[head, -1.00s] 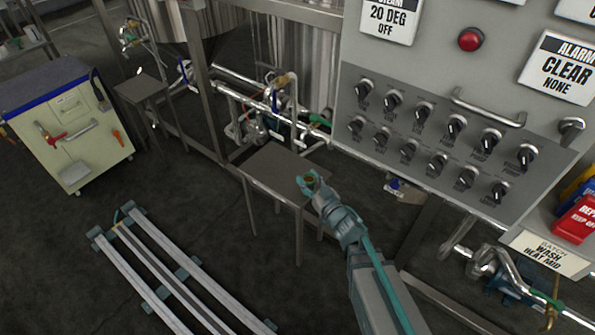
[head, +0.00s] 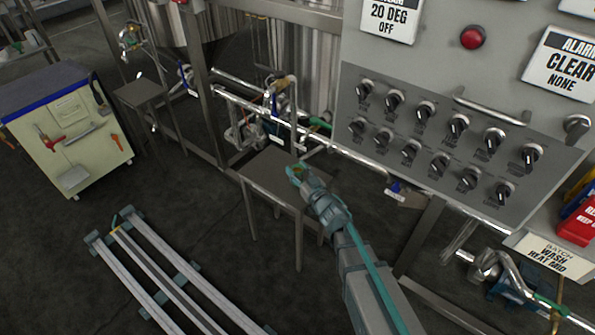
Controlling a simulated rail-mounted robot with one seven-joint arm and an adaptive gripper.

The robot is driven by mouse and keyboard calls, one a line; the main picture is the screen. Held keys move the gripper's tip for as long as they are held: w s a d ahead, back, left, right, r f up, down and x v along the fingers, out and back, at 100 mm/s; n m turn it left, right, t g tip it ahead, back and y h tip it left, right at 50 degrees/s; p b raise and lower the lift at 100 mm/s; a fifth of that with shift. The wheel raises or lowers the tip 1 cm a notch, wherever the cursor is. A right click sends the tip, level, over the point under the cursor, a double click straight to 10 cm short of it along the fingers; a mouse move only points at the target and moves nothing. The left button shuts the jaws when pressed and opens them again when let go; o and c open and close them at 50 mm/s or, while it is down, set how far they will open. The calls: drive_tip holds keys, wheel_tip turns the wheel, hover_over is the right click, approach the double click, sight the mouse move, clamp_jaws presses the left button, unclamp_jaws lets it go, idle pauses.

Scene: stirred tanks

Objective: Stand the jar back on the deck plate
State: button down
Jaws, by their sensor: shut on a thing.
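My gripper (head: 294,172) is over the right part of a low grey metal stand (head: 262,172) with a flat top. It is shut on the jar (head: 297,169), of which only a small brownish patch shows between the fingers. The fingers and wrist hide the rest of the jar. I cannot tell whether the jar touches the stand's top or hangs above it. The flat top looks like the deck plate, and its left part is bare.
Pipes and valves (head: 275,110) run just behind the stand. A control panel (head: 440,140) with several knobs rises at the right. A second small stand (head: 141,92) and a tool cabinet (head: 68,130) are at the left. Rails (head: 165,270) lie on the floor in front.

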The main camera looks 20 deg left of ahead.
drive_tip(key=shift+f, duration=0.15)
drive_tip(key=c, duration=0.6)
unclamp_jaws()
drive_tip(key=shift+s+d+r, duration=0.2)
drive_tip(key=shift+s+d, duration=0.05)
drive_tip(key=p+v, duration=0.1)
drive_tip(key=v, duration=0.9)
drive_tip(key=shift+o, duration=0.5)
drive_tip(key=shift+s+d, duration=0.45)
drive_tip(key=shift+d, duration=0.05)
